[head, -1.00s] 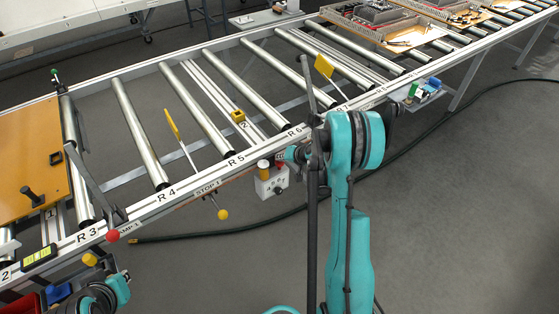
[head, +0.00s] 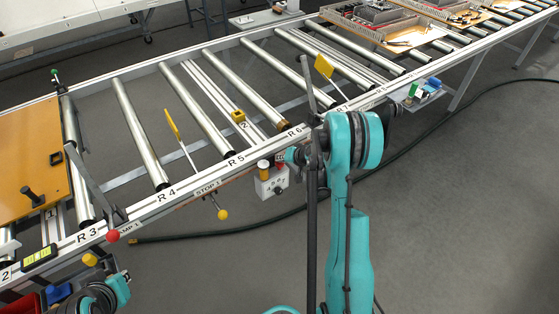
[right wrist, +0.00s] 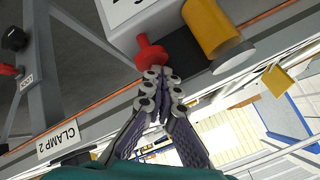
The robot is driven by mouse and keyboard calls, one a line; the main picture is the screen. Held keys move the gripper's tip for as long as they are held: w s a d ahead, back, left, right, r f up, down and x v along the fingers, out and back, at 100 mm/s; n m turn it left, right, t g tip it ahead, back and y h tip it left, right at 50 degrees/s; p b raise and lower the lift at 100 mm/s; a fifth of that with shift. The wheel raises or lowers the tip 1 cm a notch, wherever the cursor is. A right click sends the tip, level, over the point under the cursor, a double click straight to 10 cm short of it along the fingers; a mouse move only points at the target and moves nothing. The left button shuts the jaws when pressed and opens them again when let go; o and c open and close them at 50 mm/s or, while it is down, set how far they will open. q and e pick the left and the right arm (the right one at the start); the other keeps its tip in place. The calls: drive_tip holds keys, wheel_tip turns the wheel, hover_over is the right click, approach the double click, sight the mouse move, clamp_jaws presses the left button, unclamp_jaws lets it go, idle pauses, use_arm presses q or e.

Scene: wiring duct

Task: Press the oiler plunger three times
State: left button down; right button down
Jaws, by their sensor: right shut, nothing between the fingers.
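In the right wrist view the box (right wrist: 128,22), the amber cup (right wrist: 208,28) and the red plunger (right wrist: 150,50) show close up. My right gripper (right wrist: 158,74) is shut and empty, with its fingertips right at the plunger's red head; I cannot tell whether they touch. In the head view my right gripper (head: 288,156) is small and partly hidden at the oiler. My left arm shows at the lower left; its fingers are not clear.
The roller conveyor's front rail (head: 180,187) runs along the work area. A red-knobbed clamp lever (head: 113,235), a yellow stop knob (head: 222,214) and yellow paddles (head: 323,66) stick out near it. A dark hose (head: 440,122) lies on the floor.

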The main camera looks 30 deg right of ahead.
sight(281, 164)
drive_tip(key=shift+r+p, duration=0.8)
drive_tip(key=shift+r, duration=0.55)
wheel_tip(281, 164, up, 5)
drive_tip(key=p, duration=0.3)
idle(0.3)
